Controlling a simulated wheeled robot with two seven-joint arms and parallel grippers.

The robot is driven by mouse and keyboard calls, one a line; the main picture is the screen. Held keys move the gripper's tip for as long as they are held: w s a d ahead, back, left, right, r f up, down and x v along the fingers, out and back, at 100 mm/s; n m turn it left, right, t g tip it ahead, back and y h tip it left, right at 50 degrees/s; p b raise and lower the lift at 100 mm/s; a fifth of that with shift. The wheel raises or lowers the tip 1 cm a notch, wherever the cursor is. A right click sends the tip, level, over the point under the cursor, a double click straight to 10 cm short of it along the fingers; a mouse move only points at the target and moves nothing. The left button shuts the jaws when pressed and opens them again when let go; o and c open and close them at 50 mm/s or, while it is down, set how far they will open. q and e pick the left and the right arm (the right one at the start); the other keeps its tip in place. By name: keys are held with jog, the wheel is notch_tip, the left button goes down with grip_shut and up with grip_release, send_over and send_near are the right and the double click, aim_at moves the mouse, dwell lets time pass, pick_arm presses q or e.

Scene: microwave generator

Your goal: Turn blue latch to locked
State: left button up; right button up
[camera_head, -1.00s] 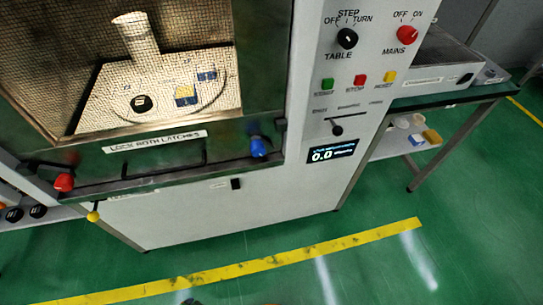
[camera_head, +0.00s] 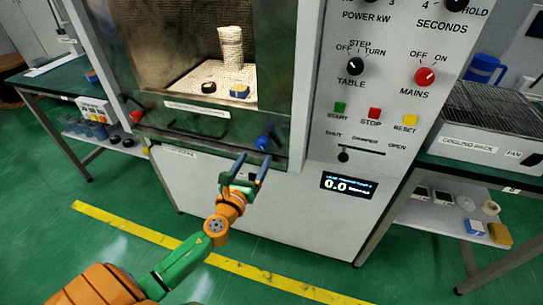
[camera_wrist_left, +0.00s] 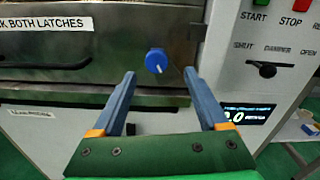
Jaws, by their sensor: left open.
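The blue latch (camera_head: 263,142) is a round knob at the lower right of the oven door. My left gripper (camera_head: 252,168) is open just below and in front of the latch. In the left wrist view its two blue fingers (camera_wrist_left: 158,75) stand apart on either side below the knob, with nothing between them. The red latch (camera_head: 136,115) is at the door's lower left. My right gripper is out of view.
The "lock both latches" label (camera_wrist_left: 44,24) is on the door. The control panel to the right has red, green and yellow buttons, a mains knob (camera_head: 425,76) and a damper slider (camera_head: 343,157). A display (camera_head: 348,185) reads 0.0. Side tables flank the oven.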

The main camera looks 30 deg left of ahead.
aim_at(261, 147)
pick_arm(q)
jog(key=x, duration=0.5)
jog(key=shift+a+f, duration=0.3)
jog(key=shift+a, duration=0.1)
jog(key=shift+w+d+r, duration=0.1)
jog(key=shift+w+r, duration=0.05)
jog(key=shift+w, duration=0.25)
jog(key=shift+b, duration=0.3)
grip_shut()
